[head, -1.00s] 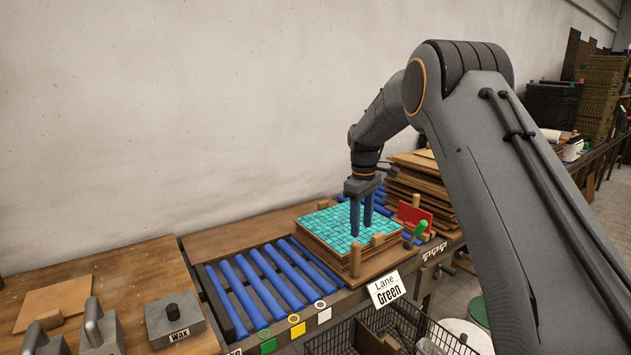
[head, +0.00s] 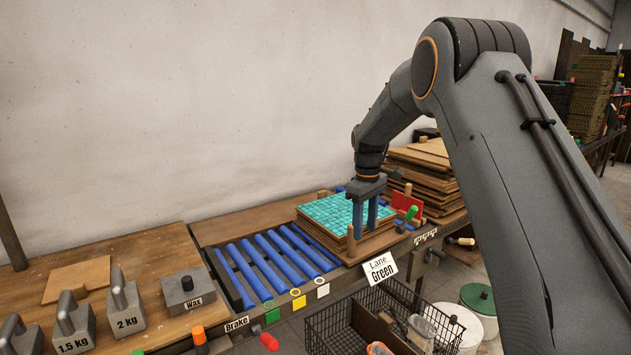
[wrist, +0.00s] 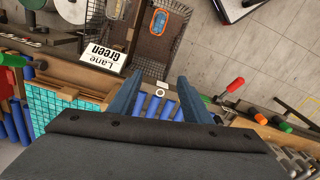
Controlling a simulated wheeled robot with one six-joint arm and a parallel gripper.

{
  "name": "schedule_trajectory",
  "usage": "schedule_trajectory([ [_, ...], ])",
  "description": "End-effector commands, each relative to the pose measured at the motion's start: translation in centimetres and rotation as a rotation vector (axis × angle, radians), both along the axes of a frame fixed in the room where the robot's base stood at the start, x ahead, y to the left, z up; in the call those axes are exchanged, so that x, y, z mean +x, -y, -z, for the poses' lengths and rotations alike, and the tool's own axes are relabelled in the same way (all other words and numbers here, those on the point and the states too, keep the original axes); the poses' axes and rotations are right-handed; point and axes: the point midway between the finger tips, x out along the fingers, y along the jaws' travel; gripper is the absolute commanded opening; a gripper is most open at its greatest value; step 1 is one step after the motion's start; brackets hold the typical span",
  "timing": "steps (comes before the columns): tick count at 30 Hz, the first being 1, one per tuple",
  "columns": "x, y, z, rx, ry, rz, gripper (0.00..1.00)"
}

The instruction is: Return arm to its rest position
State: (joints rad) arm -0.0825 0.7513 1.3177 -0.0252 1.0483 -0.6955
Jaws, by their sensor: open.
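My gripper (head: 365,218) points down with its two blue fingers apart and nothing between them. In the head view it overlaps the near right part of a stack topped by a teal mosaic sheet (head: 333,211). In the wrist view the open fingers (wrist: 160,98) are over the blue rollers and the bench's front edge, with the teal sheet (wrist: 62,105) off to the left. My arm is stretched out and bent down at the wrist.
Blue rollers (head: 262,265) lie left of the stack. A "Lane Green" sign (head: 380,268) stands at the front edge, above a wire basket (head: 335,325). Stacked boards (head: 425,165) stand behind right. Weights (head: 122,300) and a wax block (head: 186,292) sit left.

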Motion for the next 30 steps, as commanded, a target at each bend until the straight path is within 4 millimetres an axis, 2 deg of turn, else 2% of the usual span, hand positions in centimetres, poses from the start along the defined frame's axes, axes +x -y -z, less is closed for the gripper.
schedule_trajectory([
  [8,-4.0,1.0,1.0,0.007,0.001,0.110,0.44],
  [11,-6.3,1.6,1.6,0.011,0.003,0.168,0.44],
  [14,-9.5,2.2,2.6,0.015,0.003,0.244,0.44],
  [20,-18.7,3.6,5.4,0.027,0.008,0.443,0.44],
  [24,-25.8,4.4,7.9,0.034,0.010,0.584,0.44],
  [27,-30.3,4.8,9.6,0.039,0.012,0.670,0.44],
  [30,-33.8,5.0,10.9,0.041,0.011,0.734,0.44],
])
